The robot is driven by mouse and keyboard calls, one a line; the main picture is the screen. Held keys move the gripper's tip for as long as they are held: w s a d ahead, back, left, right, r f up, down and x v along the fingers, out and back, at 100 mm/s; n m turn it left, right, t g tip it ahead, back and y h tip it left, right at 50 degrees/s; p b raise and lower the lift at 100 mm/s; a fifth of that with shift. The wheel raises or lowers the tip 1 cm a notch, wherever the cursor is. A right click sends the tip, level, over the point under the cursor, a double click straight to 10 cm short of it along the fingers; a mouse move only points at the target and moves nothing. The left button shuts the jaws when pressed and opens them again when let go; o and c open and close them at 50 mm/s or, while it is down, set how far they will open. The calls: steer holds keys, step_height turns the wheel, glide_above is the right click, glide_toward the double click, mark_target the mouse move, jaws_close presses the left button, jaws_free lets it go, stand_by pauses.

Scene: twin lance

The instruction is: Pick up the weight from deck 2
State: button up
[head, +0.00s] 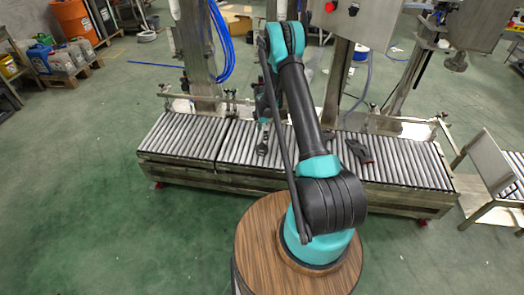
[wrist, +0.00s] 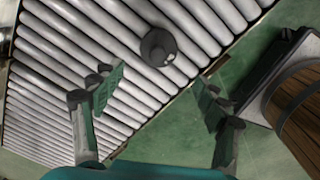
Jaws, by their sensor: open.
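The weight (wrist: 153,48) is a dark, round, short cylinder with small light marks on its side. It sits on the grey roller deck (wrist: 60,50) close to its edge, in the upper middle of the wrist view. My gripper (wrist: 157,92) is open, with its two green-padded fingers spread wide apart. Nothing is between the fingers. The weight shows beyond the fingertips, apart from them. In the head view my arm partly covers the roller deck (head: 190,137), and I cannot make out the weight there with certainty.
A dark glove-like item (head: 360,150) lies on the rollers right of my arm. Steel posts (head: 198,60) and a blue hose bundle (head: 222,40) stand behind the deck. A metal frame (head: 490,160) is at the right. The green floor (head: 90,210) at the left is clear.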

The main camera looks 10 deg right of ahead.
mark_target(262, 144)
steer(key=shift+w+f, duration=0.1)
steer(key=shift+f, duration=4.7)
jaws_close()
